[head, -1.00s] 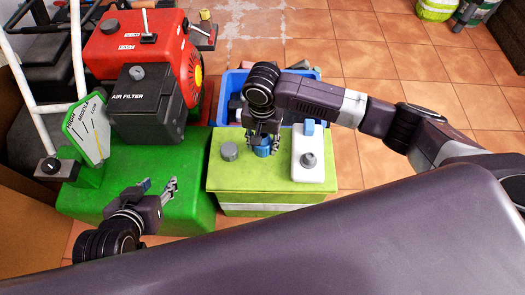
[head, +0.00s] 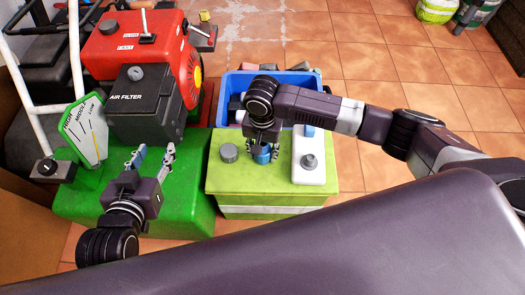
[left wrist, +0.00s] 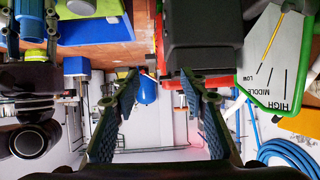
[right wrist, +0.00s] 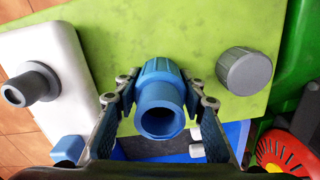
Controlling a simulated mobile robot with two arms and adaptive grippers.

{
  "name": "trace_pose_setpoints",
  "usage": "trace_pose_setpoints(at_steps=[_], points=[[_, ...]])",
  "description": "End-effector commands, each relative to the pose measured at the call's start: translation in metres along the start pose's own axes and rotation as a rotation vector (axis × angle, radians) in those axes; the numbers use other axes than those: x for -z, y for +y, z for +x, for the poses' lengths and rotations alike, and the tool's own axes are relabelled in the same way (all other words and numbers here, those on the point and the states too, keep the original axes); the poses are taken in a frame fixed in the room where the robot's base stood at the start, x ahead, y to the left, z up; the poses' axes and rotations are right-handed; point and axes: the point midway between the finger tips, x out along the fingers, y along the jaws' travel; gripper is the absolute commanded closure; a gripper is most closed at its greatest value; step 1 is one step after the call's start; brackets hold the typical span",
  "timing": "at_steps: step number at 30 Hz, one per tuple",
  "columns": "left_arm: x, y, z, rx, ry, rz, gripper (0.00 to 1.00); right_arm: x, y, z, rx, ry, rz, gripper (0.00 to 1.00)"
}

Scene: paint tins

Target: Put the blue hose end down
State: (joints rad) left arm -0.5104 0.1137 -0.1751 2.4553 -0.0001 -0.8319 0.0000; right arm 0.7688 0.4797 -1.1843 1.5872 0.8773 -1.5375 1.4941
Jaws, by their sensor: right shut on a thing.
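The blue hose end (head: 262,155) is a ribbed blue collar with a hollow round mouth, seen in the right wrist view (right wrist: 160,103). My right gripper (head: 263,147) is shut on it, a finger on each side, over the lime-green box top (head: 230,185). Whether its base touches the top is hidden. A grey round cap (head: 228,153) stands to its left, and a white container with a grey spout (head: 309,160) to its right. My left gripper (head: 153,157) is open and empty above the green housing; its spread fingers show in the left wrist view (left wrist: 160,88).
A blue crate (head: 227,82) with several items stands behind the lime-green box. The red engine with a black air filter box (head: 142,95) and a green lever panel (head: 85,130) are at the left. The tiled floor at the right is open.

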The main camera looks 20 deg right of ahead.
Motion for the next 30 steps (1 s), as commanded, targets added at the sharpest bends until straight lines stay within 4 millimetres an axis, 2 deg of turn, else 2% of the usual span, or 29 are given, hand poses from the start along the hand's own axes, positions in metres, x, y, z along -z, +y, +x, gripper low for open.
trace_pose_setpoints(at_steps=[4,5,9,20,23,30], points=[[-0.005,0.000,-0.001,0.001,-0.021,0.000,0.60,0.000,0.000,0.001,0.001,0.000,0.001,0.91],[-0.006,0.000,-0.001,0.001,-0.026,0.000,0.60,0.000,0.000,0.001,0.001,0.000,0.001,0.61],[-0.007,0.000,-0.001,0.001,-0.027,-0.001,0.60,0.000,0.000,0.001,0.001,0.000,0.000,0.46],[-0.006,-0.001,0.000,0.001,-0.019,-0.001,0.60,0.000,0.000,0.000,0.001,0.001,0.000,0.45],[0.003,-0.001,-0.001,0.002,0.007,0.001,0.60,0.000,0.000,-0.005,0.001,0.000,-0.001,0.45],[-0.049,-0.008,-0.016,0.016,-0.224,-0.002,0.60,0.000,-0.001,-0.031,0.002,0.000,-0.001,0.45]])
